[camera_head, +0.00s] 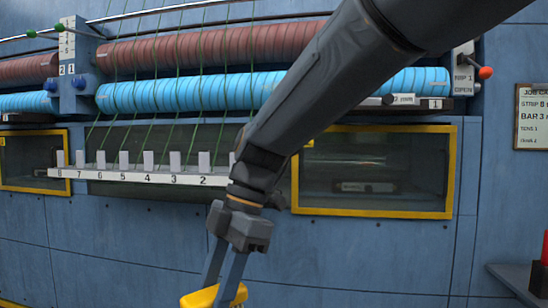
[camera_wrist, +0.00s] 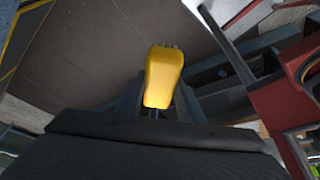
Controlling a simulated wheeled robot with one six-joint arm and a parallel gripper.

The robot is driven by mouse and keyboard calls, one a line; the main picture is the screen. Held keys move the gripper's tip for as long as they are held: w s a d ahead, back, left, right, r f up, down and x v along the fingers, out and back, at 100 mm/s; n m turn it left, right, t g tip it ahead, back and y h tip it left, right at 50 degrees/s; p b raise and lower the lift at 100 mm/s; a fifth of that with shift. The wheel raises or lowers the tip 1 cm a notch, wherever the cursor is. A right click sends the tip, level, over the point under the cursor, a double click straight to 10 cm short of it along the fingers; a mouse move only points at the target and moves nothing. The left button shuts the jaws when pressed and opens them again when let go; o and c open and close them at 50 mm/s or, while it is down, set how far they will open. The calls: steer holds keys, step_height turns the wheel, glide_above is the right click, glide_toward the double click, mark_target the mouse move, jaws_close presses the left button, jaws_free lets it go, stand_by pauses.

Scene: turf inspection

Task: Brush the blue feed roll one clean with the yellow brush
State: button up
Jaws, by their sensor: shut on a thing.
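The blue feed roll one (camera_head: 190,93) runs across the upper part of the head view, under a red-brown roll, with a plate marked 1 below its right end. My arm crosses in front of its middle and hides part of it. The yellow brush (camera_head: 200,298) is at the bottom edge of the head view, partly cut off. My gripper (camera_head: 224,282) is shut on it, well below the roll and apart from it. In the wrist view the yellow brush (camera_wrist: 164,78) shows between the fingers of my gripper (camera_wrist: 157,105), with dark bristles at its far end.
Green strands (camera_head: 178,60) run down across the rolls to a numbered bar (camera_head: 135,178) with white blocks. Yellow-framed windows (camera_head: 375,213) sit below. A red-knobbed lever (camera_head: 485,73) is at the right end. A shelf (camera_head: 515,280) with a red item juts in at lower right.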

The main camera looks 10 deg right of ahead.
steer(key=w+d+r+t+h, duration=0.1)
steer(key=w+d+r+t, duration=0.2)
steer(key=w+r, duration=0.35)
steer(key=w+d+r+n+t, duration=0.1)
steer(key=w+d+r+t, duration=0.3)
steer(key=w, duration=0.3)
steer(key=w+d+r+t+h, duration=0.1)
steer(key=w+d+r+t, duration=0.15)
steer(key=w+r, duration=0.45)
steer(key=w+d+r+t+h, duration=0.1)
steer(key=w+d+r+t, duration=0.2)
steer(key=r, duration=0.5)
steer(key=w+d+r+n+t, duration=0.1)
steer(key=d+r+t, duration=0.1)
steer(key=d+r, duration=0.45)
steer(key=w+d+r+t+h, duration=0.1)
steer(key=w+d+r+t, duration=0.15)
steer(key=r, duration=0.65)
steer(key=shift+w+d+p, duration=0.25)
steer(key=shift+w+p, duration=0.1)
steer(key=shift+w, duration=0.5)
steer(key=shift+w+d+p, duration=0.25)
steer(key=shift+w+p, duration=0.15)
steer(key=shift+w, duration=0.4)
steer(key=shift+w+d+p, duration=0.25)
steer(key=shift+w+p, duration=0.1)
steer(key=shift+w, duration=0.5)
steer(key=shift+w+d+r+p, duration=0.1)
steer(key=shift+w+d+p, duration=0.2)
steer(key=shift+w+p, duration=0.5)
